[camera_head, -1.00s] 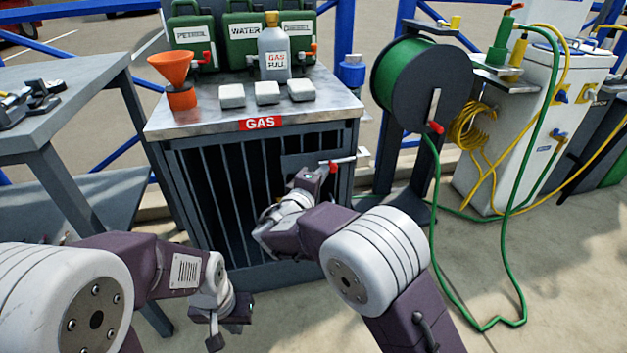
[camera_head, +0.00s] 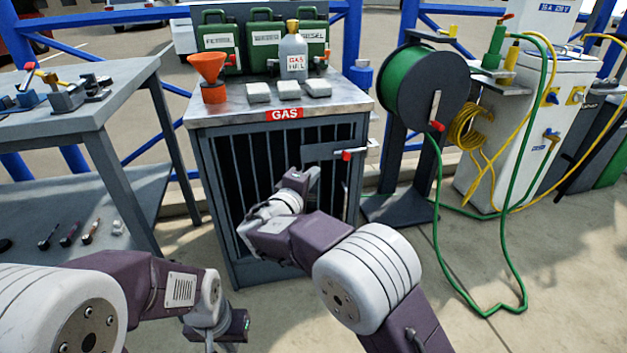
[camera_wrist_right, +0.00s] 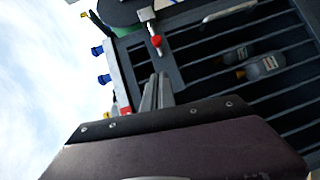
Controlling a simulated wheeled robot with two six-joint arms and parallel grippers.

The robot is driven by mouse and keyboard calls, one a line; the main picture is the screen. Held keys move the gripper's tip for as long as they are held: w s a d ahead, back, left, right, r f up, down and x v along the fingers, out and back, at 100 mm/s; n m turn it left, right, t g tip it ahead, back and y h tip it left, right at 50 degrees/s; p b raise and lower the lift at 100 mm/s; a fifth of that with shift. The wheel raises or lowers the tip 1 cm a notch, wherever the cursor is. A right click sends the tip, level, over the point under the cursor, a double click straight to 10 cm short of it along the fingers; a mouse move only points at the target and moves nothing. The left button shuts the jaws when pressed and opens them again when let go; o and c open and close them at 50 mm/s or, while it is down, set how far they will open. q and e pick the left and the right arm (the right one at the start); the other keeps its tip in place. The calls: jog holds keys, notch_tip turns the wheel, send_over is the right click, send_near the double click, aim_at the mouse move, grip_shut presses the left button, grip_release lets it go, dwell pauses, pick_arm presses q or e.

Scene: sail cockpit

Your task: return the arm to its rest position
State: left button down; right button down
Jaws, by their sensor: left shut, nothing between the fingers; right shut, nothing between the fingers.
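My right arm reaches from the bottom of the head view toward the gas cage (camera_head: 292,134). My right gripper (camera_head: 300,179) is in front of the cage's barred front, below and left of the latch with the red knob (camera_head: 347,155), apart from it. In the right wrist view, its two fingers (camera_wrist_right: 157,92) are together with nothing between them, and the red knob (camera_wrist_right: 156,41) lies beyond their tips. My left gripper (camera_head: 210,342) hangs low at the bottom left of the head view, shut and empty, partly cut off by the frame edge.
A grey workbench (camera_head: 75,112) stands at the left, with tools on its lower shelf. A hose reel (camera_head: 425,85) and green hose (camera_head: 523,265) are at the right. The wrist view shows bottles (camera_wrist_right: 265,66) behind the bars.

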pick_arm(q)
jog(key=shift+s+a+f, duration=0.1)
jog(key=shift+s, duration=0.3)
pick_arm(e)
jog(key=shift+s+a, duration=0.15)
jog(key=shift+s, duration=0.2)
